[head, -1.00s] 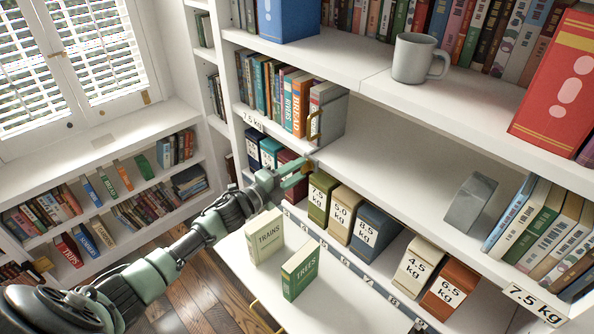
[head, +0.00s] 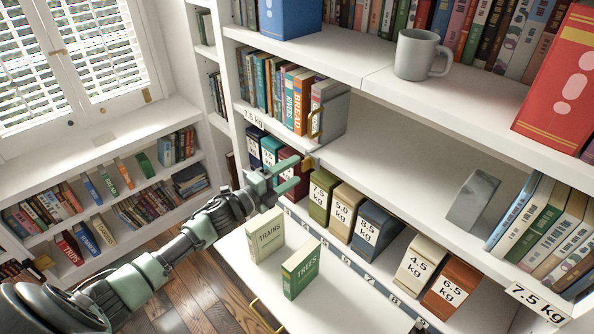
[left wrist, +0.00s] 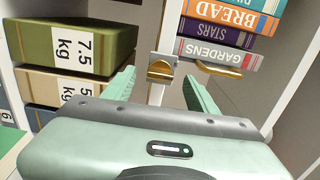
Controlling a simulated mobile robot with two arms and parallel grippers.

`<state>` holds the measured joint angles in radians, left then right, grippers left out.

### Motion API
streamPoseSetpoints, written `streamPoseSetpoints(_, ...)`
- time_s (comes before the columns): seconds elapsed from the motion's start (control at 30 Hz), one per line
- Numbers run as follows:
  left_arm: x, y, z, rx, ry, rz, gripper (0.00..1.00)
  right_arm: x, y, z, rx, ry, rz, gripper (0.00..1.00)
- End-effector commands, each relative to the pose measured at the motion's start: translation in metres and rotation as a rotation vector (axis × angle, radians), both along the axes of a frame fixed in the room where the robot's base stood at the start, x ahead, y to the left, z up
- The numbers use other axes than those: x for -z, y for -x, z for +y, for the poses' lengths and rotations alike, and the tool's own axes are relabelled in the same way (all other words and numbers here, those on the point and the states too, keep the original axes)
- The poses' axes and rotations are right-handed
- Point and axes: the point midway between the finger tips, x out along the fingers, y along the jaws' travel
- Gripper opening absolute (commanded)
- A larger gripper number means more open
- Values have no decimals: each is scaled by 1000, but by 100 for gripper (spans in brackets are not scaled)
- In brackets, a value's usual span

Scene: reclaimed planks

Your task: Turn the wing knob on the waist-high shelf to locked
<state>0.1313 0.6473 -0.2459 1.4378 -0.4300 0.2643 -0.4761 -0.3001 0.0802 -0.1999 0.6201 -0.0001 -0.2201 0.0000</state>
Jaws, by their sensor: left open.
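My left gripper (head: 296,172) is open just in front of the knob. In the left wrist view its two fingers (left wrist: 158,88) are either side of the knob's line, with a gap to it. I see no contact. Any lock marking is too small to read. My right gripper is not in view.
A brass handle (left wrist: 218,69) is close right of the knob in the left wrist view. Weight boxes, such as the green 7.5 kg box (head: 322,194), stand near the gripper below. The TRAINS book (head: 265,236) and TREES book (head: 301,268) stand on the lower surface.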

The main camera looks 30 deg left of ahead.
Motion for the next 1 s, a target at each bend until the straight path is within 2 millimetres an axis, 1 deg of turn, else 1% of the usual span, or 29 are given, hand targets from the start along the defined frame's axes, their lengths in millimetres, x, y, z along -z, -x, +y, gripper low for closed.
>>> streamPoseSetpoints(0.03, 5, 10, 4, 0, -1, 4, 58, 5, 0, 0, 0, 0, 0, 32)
streamPoseSetpoints(0.1, 4, 21, 8, 0, 0, 3, 58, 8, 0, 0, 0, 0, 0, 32)
streamPoseSetpoints(0.2, 4, 34, 13, -1, 0, 3, 58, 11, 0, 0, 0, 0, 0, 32)
streamPoseSetpoints(0.33, 2, 45, 17, -1, 1, 3, 58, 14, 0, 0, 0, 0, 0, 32)
streamPoseSetpoints(0.5, 0, 49, 19, -2, 1, 0, 58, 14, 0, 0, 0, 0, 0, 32)
streamPoseSetpoints(1.0, 2, 50, 16, -12, 17, 9, 58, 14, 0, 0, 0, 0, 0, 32)
